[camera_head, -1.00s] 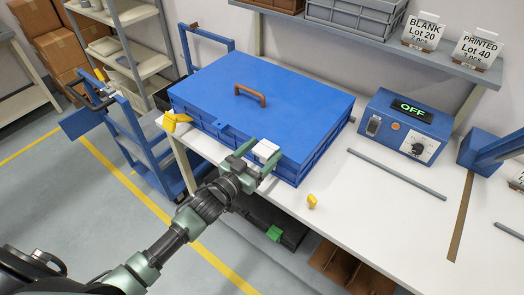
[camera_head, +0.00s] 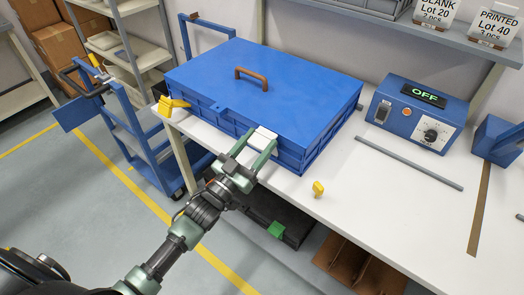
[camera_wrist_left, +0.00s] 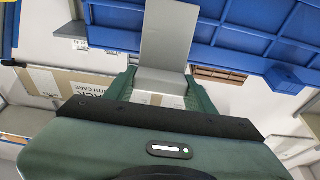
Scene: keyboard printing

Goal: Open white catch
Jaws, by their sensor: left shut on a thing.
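The white catch (camera_head: 265,133) is on the front side of the blue case (camera_head: 225,75), near the right front corner. The case lid with its brown handle (camera_head: 252,78) is down. My left gripper (camera_head: 252,149) reaches up to the catch from the front, its green fingers on either side of it. In the left wrist view, the catch (camera_wrist_left: 168,35) shows as a pale grey strip, with a block at its near end between the fingers (camera_wrist_left: 160,85). The left gripper is shut on it. How far the catch is swung out is hard to tell. My right gripper is not in view.
Yellow pieces sit at the case's left end (camera_head: 172,105) and on the table's front edge (camera_head: 318,188). A blue control box reading OFF (camera_head: 412,112) stands right of the case. A grey bar (camera_head: 410,163) lies on the white table (camera_head: 370,195). A blue trolley (camera_head: 135,125) stands left.

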